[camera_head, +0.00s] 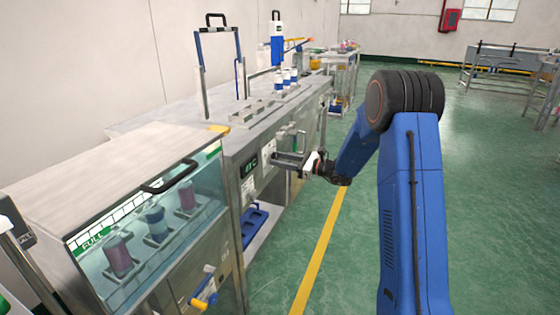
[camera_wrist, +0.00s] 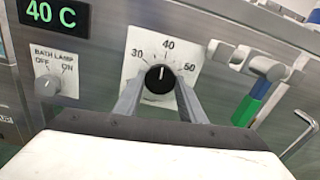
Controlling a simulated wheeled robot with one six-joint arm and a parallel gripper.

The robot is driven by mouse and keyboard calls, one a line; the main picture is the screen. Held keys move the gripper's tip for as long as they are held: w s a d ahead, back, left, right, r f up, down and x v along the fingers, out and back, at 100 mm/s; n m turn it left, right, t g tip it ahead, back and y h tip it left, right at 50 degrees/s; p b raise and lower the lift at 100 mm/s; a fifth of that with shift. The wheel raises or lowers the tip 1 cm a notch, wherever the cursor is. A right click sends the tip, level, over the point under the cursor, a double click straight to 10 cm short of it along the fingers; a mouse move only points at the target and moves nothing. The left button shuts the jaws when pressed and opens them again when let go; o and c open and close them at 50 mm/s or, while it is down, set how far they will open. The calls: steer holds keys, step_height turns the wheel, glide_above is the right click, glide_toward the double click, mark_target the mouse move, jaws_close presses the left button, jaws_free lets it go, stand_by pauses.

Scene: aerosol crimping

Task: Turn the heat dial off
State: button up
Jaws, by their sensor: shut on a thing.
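The heat dial (camera_wrist: 159,79) is a round black knob with a white pointer line, on a white plate marked 30, 40 and 50. Its pointer stands roughly upright, towards 40. My gripper (camera_wrist: 158,88) has its two grey fingers on either side of the dial, shut on it. In the head view my gripper (camera_head: 290,160) reaches the front panel of the steel bench, and the dial is too small to make out there. A green display (camera_wrist: 52,13) left of the dial reads 40 C.
A bath lamp switch (camera_wrist: 48,84) marked OFF and ON sits left of the dial. A valve with a blue and green handle (camera_wrist: 252,102) sticks out to the right. A glass-fronted water bath (camera_head: 150,215) with cans stands at the near left. The green floor is open on the right.

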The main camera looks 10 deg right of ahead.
steer(key=n, duration=2.2)
steer(key=shift+n, duration=0.4)
stand_by(0.3)
steer(key=o, duration=1)
steer(key=shift+o, duration=0.2)
steer(key=shift+d, duration=0.15)
